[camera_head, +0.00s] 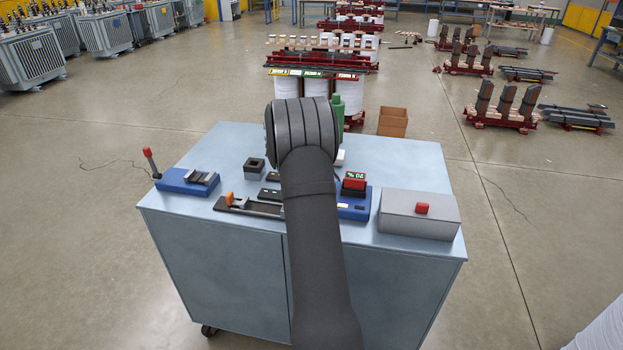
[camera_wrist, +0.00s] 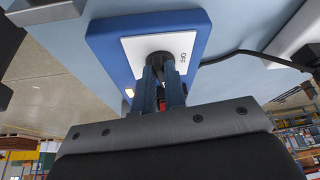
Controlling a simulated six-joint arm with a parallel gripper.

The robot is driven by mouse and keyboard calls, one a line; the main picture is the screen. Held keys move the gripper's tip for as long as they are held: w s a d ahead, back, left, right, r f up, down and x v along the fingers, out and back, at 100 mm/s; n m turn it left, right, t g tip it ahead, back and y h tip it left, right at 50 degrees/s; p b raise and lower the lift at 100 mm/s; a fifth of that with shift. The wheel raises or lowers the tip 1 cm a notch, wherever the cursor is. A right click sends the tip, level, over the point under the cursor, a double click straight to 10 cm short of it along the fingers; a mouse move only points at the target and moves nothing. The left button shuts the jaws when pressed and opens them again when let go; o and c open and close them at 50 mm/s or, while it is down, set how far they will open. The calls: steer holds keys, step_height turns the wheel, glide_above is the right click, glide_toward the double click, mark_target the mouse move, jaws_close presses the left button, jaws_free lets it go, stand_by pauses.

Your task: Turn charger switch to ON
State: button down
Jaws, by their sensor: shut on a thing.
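The charger shows in the wrist view as a blue box (camera_wrist: 118,52) with a white plate (camera_wrist: 140,46) on its face. A dark switch knob (camera_wrist: 159,57) sits on the plate, and the printed word OFF (camera_wrist: 182,62) is beside it. My gripper (camera_wrist: 161,80) is at the plate with its two fingers closed on the switch knob. A small red patch shows between the fingers. In the head view my arm hides the gripper and the switch. A blue unit (camera_head: 354,211) with a red block (camera_head: 354,184) and a lit green percent display shows just right of my arm.
A black cable (camera_wrist: 235,54) runs right from the charger. On the blue bench (camera_head: 216,143) are a grey box with a red button (camera_head: 420,213), a blue fixture (camera_head: 188,181), a black square holder (camera_head: 254,168) and a green bottle (camera_head: 338,115). The bench's back-left top is clear.

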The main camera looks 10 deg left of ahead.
steer(key=shift+w+m+g, duration=0.2)
steer(key=shift+m+g, duration=0.2)
steer(key=shift+m, duration=0.7)
steer(key=c, duration=1.5)
jaws_free()
steer(key=v, duration=1.7)
steer(key=shift+r, duration=0.2)
